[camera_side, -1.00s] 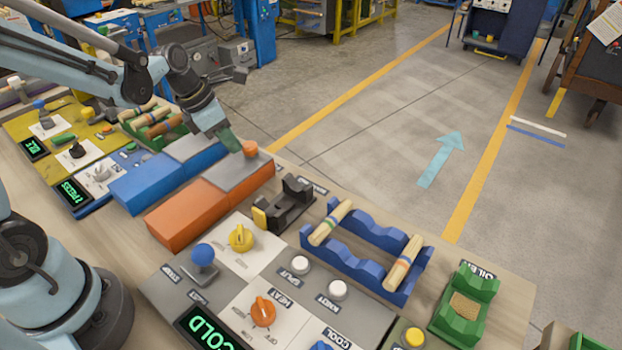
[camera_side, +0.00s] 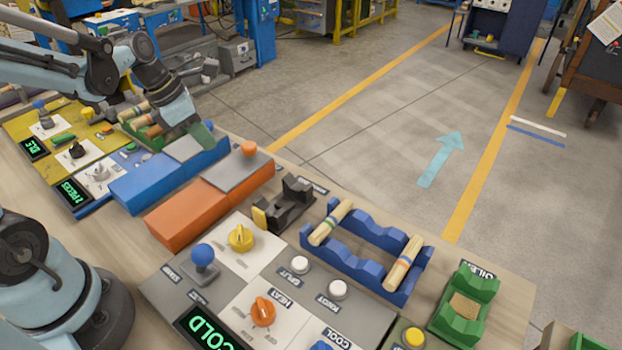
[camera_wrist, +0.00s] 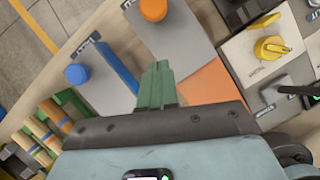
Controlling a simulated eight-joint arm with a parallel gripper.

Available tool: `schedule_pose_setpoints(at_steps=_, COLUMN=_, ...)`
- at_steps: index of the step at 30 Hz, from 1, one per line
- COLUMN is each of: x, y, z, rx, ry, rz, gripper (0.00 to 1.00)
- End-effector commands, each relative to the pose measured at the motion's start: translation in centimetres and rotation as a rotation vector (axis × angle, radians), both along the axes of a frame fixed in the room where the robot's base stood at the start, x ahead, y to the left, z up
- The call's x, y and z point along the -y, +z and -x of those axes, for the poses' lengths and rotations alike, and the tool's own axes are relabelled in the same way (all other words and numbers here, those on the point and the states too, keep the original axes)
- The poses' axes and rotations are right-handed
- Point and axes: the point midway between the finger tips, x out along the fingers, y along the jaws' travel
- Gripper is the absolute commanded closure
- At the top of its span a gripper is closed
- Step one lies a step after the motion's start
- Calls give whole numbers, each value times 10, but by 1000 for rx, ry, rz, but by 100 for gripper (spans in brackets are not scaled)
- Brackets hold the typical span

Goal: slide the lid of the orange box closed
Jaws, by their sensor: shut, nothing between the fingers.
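The orange box (camera_side: 190,213) sits on the bench, with a flat grey lid (camera_side: 237,172) over its far part and an orange knob (camera_side: 249,148) near the lid's far end. Its near part shows a plain orange top. In the wrist view the orange knob (camera_wrist: 153,9) and grey lid (camera_wrist: 175,45) lie beyond my fingers, with some orange box (camera_wrist: 213,82) to their right. My gripper (camera_side: 203,133) has green fingers, shut and empty, above the far end of the neighbouring blue box, apart from the orange knob. The fingers also show in the wrist view (camera_wrist: 156,68).
The blue box (camera_side: 148,184) stands just left of the orange box, with its own grey lid (camera_side: 184,149) and a blue knob (camera_wrist: 77,74). A black holder (camera_side: 290,204) stands close to its right. A green rack (camera_wrist: 60,120) with wooden pieces is left of the blue box.

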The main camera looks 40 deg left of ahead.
Motion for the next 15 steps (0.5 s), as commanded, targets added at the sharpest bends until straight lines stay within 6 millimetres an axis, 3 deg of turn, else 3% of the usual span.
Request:
schedule_pose_setpoints(at_steps=9, x=-8, y=43, z=16, rx=0, ry=3, rz=0, gripper=100)
schedule_pose_setpoints(at_steps=15, x=-12, y=62, z=22, rx=0, ry=2, rz=1, gripper=100)
